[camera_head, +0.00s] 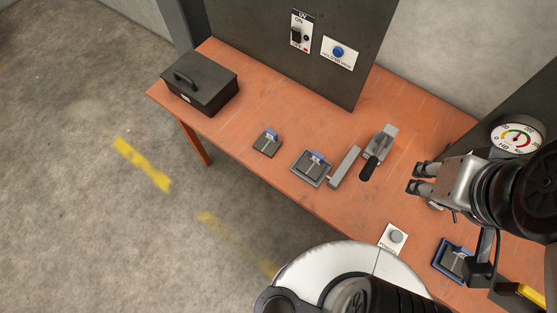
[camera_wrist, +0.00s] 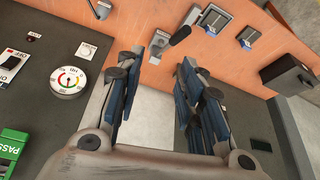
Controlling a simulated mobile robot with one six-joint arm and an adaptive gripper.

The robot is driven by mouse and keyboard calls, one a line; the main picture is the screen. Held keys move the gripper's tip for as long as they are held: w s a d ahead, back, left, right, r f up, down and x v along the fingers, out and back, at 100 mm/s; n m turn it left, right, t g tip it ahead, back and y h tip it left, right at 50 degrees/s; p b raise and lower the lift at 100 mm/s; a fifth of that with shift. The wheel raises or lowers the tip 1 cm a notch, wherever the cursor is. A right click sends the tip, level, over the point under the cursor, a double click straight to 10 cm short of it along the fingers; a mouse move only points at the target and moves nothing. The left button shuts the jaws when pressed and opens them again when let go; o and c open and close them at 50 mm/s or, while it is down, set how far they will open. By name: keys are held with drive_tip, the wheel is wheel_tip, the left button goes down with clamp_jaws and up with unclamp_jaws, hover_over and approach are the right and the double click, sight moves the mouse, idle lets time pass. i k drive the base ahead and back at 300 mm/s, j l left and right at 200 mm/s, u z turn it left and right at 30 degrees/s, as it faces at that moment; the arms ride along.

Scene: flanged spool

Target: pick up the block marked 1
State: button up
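No numeral 1 can be read on any block in either view. Two small dark plates with blue-and-grey pieces on them, the left one (camera_head: 267,142) and the right one (camera_head: 313,168), lie on the orange table. They also show in the wrist view, one near the top middle (camera_wrist: 213,19) and one to its right (camera_wrist: 248,37). A blue-rimmed tray (camera_head: 438,260) lies at the lower right, partly covered by my arm. My gripper (camera_head: 415,178) is open, with nothing between its fingers (camera_wrist: 160,72), above the table's right part, apart from these pieces.
A grey clamp-like fixture with a black handle (camera_head: 369,168) stands right of the plates. A black box (camera_head: 201,82) sits at the table's far left. A round gauge (camera_head: 517,134) and a button plate (camera_head: 393,238) are near my arm. The table's front left is clear.

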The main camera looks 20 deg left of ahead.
sight(312, 166)
drive_tip(key=u, duration=0.9)
drive_tip(key=i+j+z, duration=0.15)
drive_tip(key=j+z, duration=0.2)
drive_tip(key=i+j+z, duration=0.1)
drive_tip(key=j+z, duration=0.25)
